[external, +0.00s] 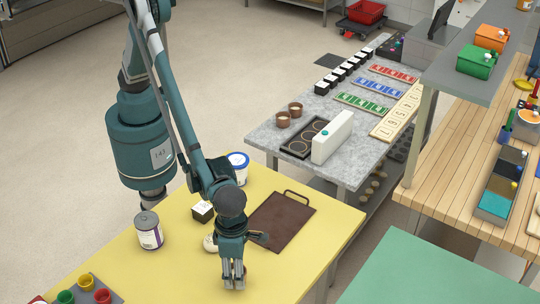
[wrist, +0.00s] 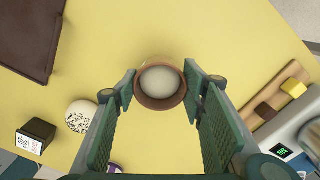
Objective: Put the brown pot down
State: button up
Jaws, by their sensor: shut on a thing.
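The brown pot (wrist: 160,101), round with a pale inside, sits between my fingertips in the wrist view. My gripper (wrist: 160,84) is shut on it, one finger on each side. In the external view my gripper (external: 234,284) points down over the front part of the yellow table (external: 290,262). The pot is not clear in that view, hidden by the fingers. I cannot tell whether its base touches the table. Two similar brown pots (external: 283,120) (external: 296,109) stand on the grey table behind.
A dark brown board (external: 283,222) with a handle, a speckled round thing (wrist: 81,116), a black box (external: 203,211), a tub (external: 238,164) and a can (external: 149,231) are on the yellow table. A wooden strip with blocks (wrist: 268,102) lies right in the wrist view. The table beyond the pot is clear.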

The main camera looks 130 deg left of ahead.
jog(key=shift+f, duration=1.05)
jog(key=shift+f, duration=0.15)
jog(key=o, duration=1)
notch_tip(320, 180, up, 12)
jog(key=shift+r+p, duration=0.2)
jog(key=shift+p, duration=0.2)
